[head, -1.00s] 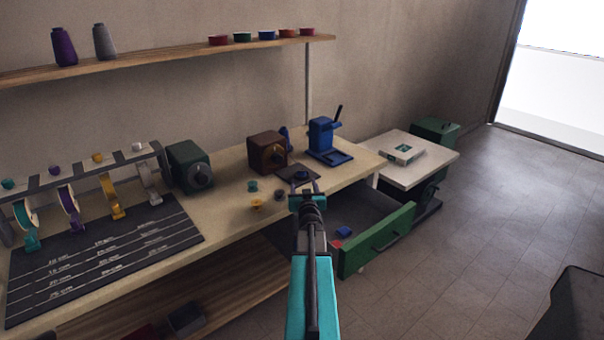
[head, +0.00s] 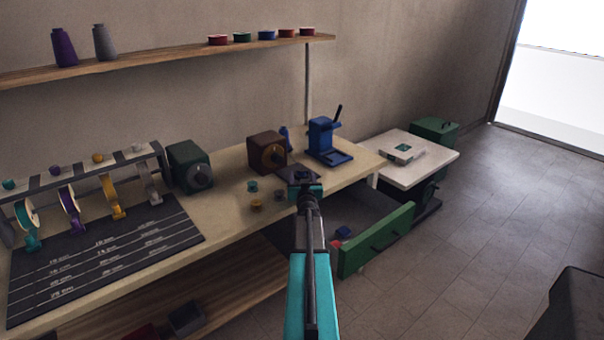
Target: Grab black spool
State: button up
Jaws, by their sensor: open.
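A small dark spool (head: 279,195) stands on the workbench (head: 222,215), just left of my gripper in the head view. It looks dark grey or black, and its detail is too small to read. My gripper (head: 304,184) is open over the bench's front part, near a dark mat (head: 290,172). A small dark purple-blue item (head: 302,174) shows just beyond the gripper tips. I cannot tell whether it touches them. A teal spool (head: 252,186) and a yellow spool (head: 256,205) stand left of the dark one.
A brown box-shaped device (head: 267,152), a green one (head: 188,166) and a blue press (head: 325,142) stand at the bench's back. A green-fronted drawer (head: 376,242) is pulled out below. A rack with ribbon reels (head: 68,208) is at left.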

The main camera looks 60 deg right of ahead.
aim_at(302, 171)
jog(key=shift+d, duration=0.1)
dwell(0.3)
jog(key=shift+r+p+x, duration=0.2)
jog(key=shift+p+x, duration=0.25)
jog(key=shift+x, duration=2.05)
jog(key=shift+s+d, duration=0.1)
jog(key=c, duration=1.1)
